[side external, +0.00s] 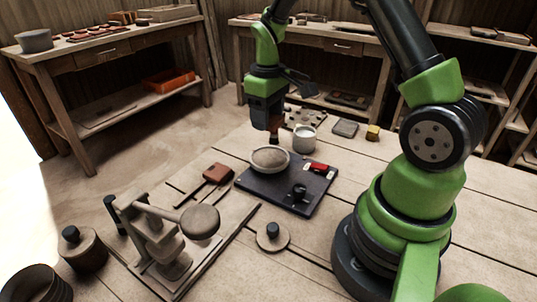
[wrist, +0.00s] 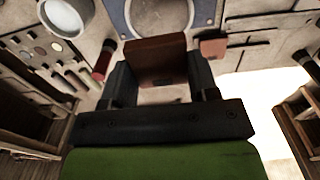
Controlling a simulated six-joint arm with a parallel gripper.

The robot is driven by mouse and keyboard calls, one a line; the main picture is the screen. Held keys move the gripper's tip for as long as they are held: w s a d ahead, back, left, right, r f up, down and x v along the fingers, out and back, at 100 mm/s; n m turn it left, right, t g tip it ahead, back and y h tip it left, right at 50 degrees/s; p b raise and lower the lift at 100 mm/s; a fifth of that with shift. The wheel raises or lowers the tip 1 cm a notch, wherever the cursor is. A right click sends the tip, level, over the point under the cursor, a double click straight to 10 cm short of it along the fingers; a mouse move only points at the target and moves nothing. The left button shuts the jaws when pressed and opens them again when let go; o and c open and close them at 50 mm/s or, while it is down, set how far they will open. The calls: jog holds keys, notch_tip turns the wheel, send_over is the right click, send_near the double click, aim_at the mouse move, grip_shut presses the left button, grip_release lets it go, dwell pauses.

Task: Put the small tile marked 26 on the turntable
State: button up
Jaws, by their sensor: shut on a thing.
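My gripper (side external: 273,128) points down, just behind and above a round disc with a pale rim and sandy top (side external: 268,158), which looks like the turntable. The disc sits on a dark board (side external: 270,190). My gripper is shut on a small reddish-brown tile (wrist: 156,60), which stands between the two fingers in the wrist view. The held tile shows small and dark below the fingers in the side view. No number can be read on it. In the wrist view, part of a ring on the blue-grey board (wrist: 120,17) shows beyond the tile.
Another reddish-brown block (side external: 218,173) lies left of the board; a wooden press (side external: 165,235) stands in front of it. A white cup (side external: 304,139) is close right of my gripper. A red item (side external: 318,167) and a black knob (side external: 299,193) are on the board.

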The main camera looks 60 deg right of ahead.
aim_at(268, 157)
notch_tip(268, 157, down, 9)
jog(key=shift+r, duration=0.1)
dwell(0.3)
jog(key=shift+f, duration=0.25)
jog(key=o, duration=0.9)
jog(key=shift+o, duration=0.2)
notch_tip(268, 157, up, 13)
jog(key=shift+a+f, duration=0.1)
jog(key=shift+f, duration=0.1)
jog(key=s+a+r+m+t, duration=0.1)
jog(key=s+a+r+t, duration=0.1)
jog(key=s+a+r, duration=0.3)
jog(key=s+a+r+m+t, duration=0.1)
jog(key=a+r+t, duration=0.15)
jog(key=r, duration=0.35)
jog(key=s+a+r+m+t+y, duration=0.2)
jog(key=s+a, duration=0.4)
jog(key=s, duration=0.4)
jog(key=shift+r+t, duration=0.35)
jog(key=shift+r, duration=0.35)
